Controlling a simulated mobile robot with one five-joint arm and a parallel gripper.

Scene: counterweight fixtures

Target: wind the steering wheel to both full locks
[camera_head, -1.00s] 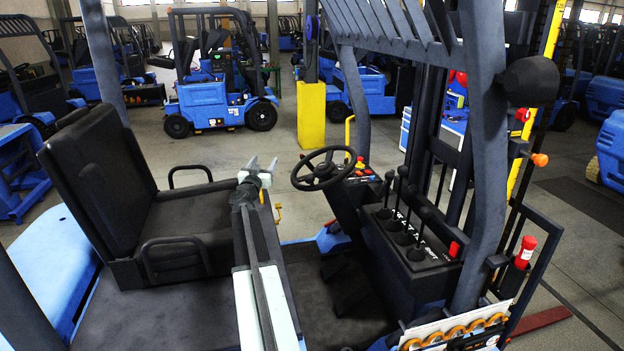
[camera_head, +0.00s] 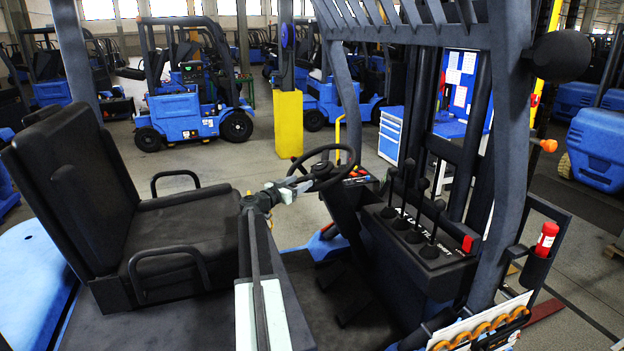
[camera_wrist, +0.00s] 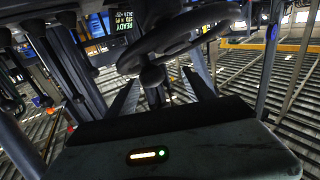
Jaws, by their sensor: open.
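The black steering wheel (camera_head: 322,170) stands tilted on its column between the seat and the lever console. In the wrist view its dark rim (camera_wrist: 190,27) crosses the top of the picture, close ahead of my gripper. My gripper (camera_head: 291,187) is at the seat side of the wheel, by the near left part of its rim. In the wrist view the two fingers of my gripper (camera_wrist: 158,84) are spread apart. A dark rounded knob-like part (camera_wrist: 153,77) shows between them. I cannot tell whether either finger touches the wheel.
The black seat (camera_head: 190,215) with its armrests is left of my arm. Several control levers (camera_head: 415,215) rise from the console right of the wheel. A thick roof post (camera_head: 512,150) stands at the right. The gap above the seat is free.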

